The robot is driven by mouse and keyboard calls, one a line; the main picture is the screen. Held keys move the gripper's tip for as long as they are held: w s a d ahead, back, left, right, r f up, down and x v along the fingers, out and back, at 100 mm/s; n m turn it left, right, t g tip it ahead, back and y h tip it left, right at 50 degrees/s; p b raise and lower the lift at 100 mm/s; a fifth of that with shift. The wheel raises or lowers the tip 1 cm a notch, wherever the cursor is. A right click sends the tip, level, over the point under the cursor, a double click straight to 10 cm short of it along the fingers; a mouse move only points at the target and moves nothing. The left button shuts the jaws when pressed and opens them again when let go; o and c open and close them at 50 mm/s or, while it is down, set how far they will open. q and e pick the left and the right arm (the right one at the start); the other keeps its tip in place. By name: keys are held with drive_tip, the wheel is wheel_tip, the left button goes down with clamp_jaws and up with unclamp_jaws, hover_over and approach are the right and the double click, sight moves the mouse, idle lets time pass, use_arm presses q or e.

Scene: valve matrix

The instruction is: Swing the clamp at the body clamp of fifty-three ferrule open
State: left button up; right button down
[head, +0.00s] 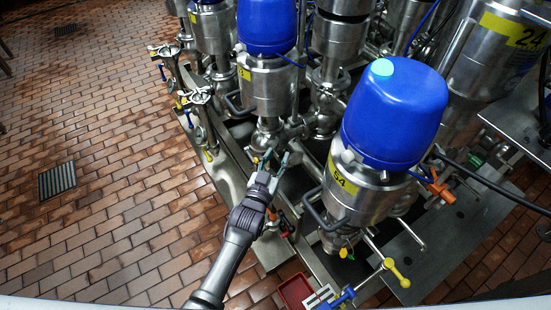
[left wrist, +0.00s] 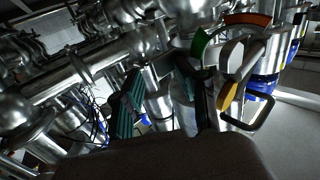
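Valve fifty-three (head: 262,85) appears to be the blue-capped steel valve at the upper middle of the head view; its yellow tag is only partly readable. Its lower pipework (head: 268,135) is just beyond my left gripper (head: 272,161). In the left wrist view the two fingers of my left gripper (left wrist: 162,102) are apart, with steel pipe visible between them. Beside the right finger are a green handle tip (left wrist: 199,45) and a yellow-tipped handle (left wrist: 228,92). I cannot tell which part is the body clamp or whether a finger touches it. My right gripper is not in view.
Blue-capped valve 54 (head: 390,120) stands close on the right, with a bent handle (head: 318,208) beside it. Valve 24 (head: 515,35) is at upper right. A red tray (head: 295,291) sits low.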

use_arm(q)
drive_tip(key=shift+w+d+r, duration=0.15)
drive_tip(key=shift+w+r, duration=0.1)
drive_tip(key=shift+r, duration=0.25)
use_arm(e)
drive_tip(key=shift+d, duration=0.3)
use_arm(q)
drive_tip(key=v, duration=1.2)
drive_tip(key=shift+s+f, duration=0.2)
drive_tip(key=shift+f, duration=0.2)
use_arm(e)
drive_tip(key=shift+a, duration=0.15)
